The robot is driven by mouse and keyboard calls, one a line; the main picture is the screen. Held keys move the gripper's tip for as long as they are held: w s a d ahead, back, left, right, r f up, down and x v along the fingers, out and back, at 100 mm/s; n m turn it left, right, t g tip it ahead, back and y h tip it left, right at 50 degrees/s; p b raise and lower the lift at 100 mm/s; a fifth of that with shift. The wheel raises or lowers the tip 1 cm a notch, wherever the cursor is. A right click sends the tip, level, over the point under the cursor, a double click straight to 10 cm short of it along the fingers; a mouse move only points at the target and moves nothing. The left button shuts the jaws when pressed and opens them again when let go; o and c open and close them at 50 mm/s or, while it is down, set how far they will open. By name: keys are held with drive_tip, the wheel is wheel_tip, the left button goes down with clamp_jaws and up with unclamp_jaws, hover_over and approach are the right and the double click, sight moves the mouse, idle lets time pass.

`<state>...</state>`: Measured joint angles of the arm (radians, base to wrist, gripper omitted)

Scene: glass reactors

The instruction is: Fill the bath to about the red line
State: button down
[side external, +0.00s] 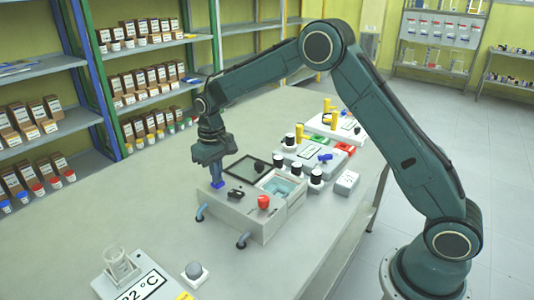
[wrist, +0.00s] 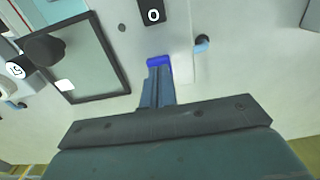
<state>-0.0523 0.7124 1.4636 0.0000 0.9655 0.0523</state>
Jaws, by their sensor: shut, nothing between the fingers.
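The bath (side external: 257,219) is a grey box on the bench with an open basin of bluish water (side external: 281,186). I cannot make out a red line. Its top carries a blue part (side external: 217,184), a black switch (side external: 235,194) and a red knob (side external: 263,201). My gripper (side external: 216,178) is shut and points down at the blue part; nothing is between its fingers. In the wrist view, my fingertips (wrist: 159,72) are right at the blue part (wrist: 159,61); I cannot tell if they touch. The switch, marked O (wrist: 152,12), is just beyond.
A dark-framed glass lid (side external: 238,171) with a black knob lies beside the basin, close to my gripper.

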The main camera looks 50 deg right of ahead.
drive_tip(key=shift+r, duration=0.1)
idle(0.5)
drive_tip(key=shift+r, duration=0.9)
drive_tip(key=shift+r, duration=2.5)
